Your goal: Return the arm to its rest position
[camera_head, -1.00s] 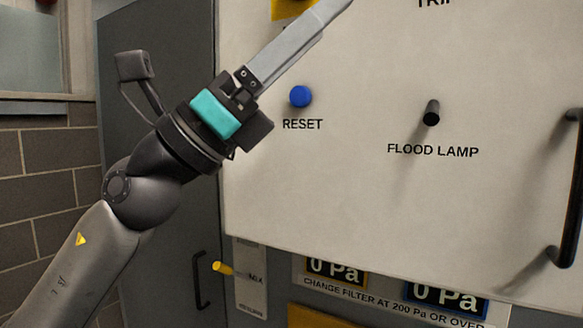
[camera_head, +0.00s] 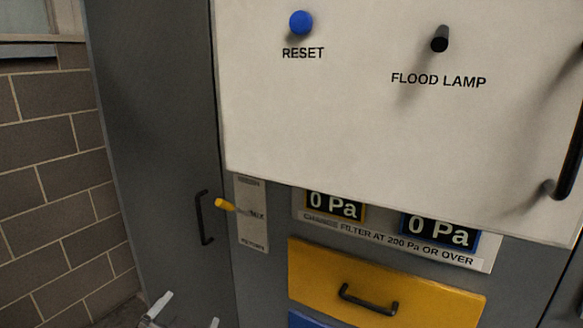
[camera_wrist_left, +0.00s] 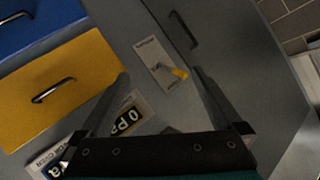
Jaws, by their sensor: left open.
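Only the two fingertips of my left gripper (camera_head: 186,314) show in the head view, at the bottom edge left of centre. They stand apart with nothing between them. In the left wrist view my left gripper (camera_wrist_left: 161,76) has its two long fingers spread wide and empty, pointing toward the grey cabinet front. The rest of the left arm is below the head picture. My right gripper is in neither view.
A pale panel holds a blue RESET button (camera_head: 301,22) and a black FLOOD LAMP knob (camera_head: 440,39). Below are a yellow-tipped lever (camera_head: 225,205), pressure displays (camera_head: 437,231), a yellow drawer (camera_head: 385,279) and a black door handle (camera_head: 203,218). A brick wall (camera_head: 50,160) stands left.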

